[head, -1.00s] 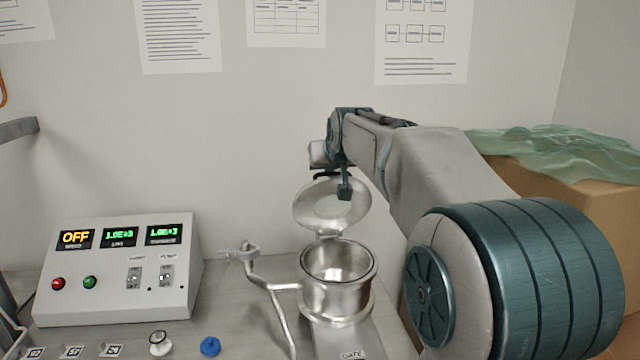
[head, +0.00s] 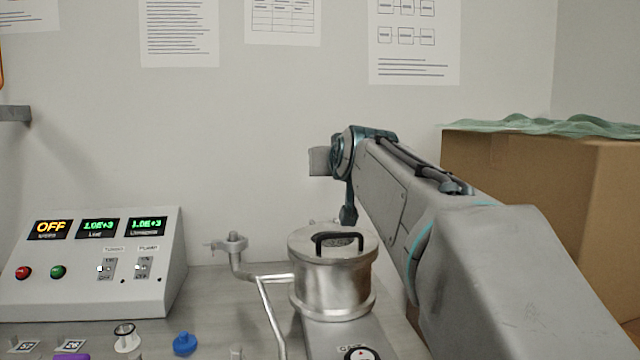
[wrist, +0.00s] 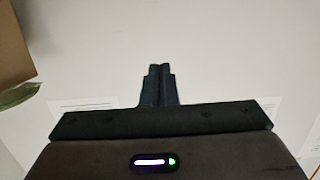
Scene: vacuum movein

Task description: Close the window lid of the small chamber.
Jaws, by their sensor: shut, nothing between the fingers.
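The small chamber (head: 331,290) is a silver metal cylinder in the head view. Its round window lid (head: 305,243) lies flat across the top, with a black handle (head: 339,236) on it. My gripper (head: 348,215) is just above the lid's far side, its fingers pointing down. In the wrist view my gripper (wrist: 158,80) shows its two fingers together with nothing between them. Whether the fingertips touch the lid cannot be told from the head view.
A control box (head: 95,262) with lit displays stands at the left. A metal pipe (head: 262,278) with a valve runs beside the chamber. A blue knob (head: 185,343) sits on the bench in front. A cardboard box (head: 540,190) stands at the right.

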